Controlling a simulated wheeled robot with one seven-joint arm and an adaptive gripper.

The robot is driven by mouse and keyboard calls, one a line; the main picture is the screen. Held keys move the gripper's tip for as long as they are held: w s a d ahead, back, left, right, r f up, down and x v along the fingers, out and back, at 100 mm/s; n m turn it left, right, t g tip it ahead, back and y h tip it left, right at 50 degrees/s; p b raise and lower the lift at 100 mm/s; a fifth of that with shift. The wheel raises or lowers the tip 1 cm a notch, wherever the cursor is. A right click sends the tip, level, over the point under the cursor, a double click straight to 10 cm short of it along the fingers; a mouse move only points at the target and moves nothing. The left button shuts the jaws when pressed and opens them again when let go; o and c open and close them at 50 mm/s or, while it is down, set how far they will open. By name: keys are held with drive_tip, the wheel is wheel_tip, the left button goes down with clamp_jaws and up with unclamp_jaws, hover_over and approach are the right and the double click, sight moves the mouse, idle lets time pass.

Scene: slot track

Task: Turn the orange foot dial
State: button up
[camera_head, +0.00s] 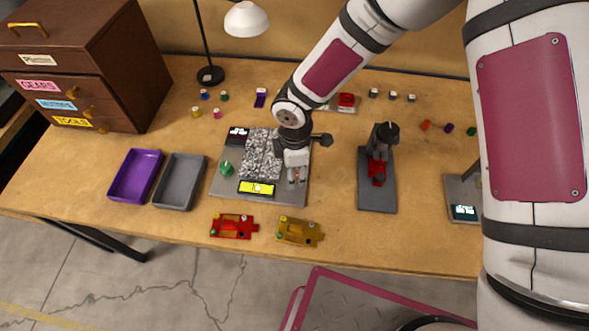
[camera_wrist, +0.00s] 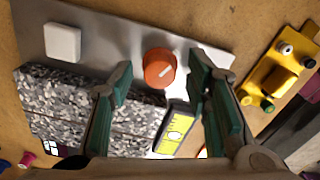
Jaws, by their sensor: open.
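The orange dial (camera_wrist: 159,68) is a short round knob with a pale line on its top. It sits on a grey plate (camera_wrist: 110,50), ahead of my gripper (camera_wrist: 160,82) in the wrist view. My gripper's green-padded fingers are open, one to each side of the dial's position in the picture, with nothing held. The dial appears a little beyond the fingertips; I cannot tell whether they touch it. In the head view my gripper (camera_head: 297,175) is over the right part of the grey plate (camera_head: 285,196) and largely hides the dial.
The plate also carries a speckled grey block (camera_head: 262,153), a yellow display (camera_head: 257,188), a green knob (camera_head: 226,168) and a white square button (camera_wrist: 62,41). Red (camera_head: 233,227) and yellow (camera_head: 298,232) pieces lie in front. Purple (camera_head: 135,175) and grey (camera_head: 179,181) trays stand left.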

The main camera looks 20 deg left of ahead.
clamp_jaws()
drive_tip(key=shift+m, duration=3)
unclamp_jaws()
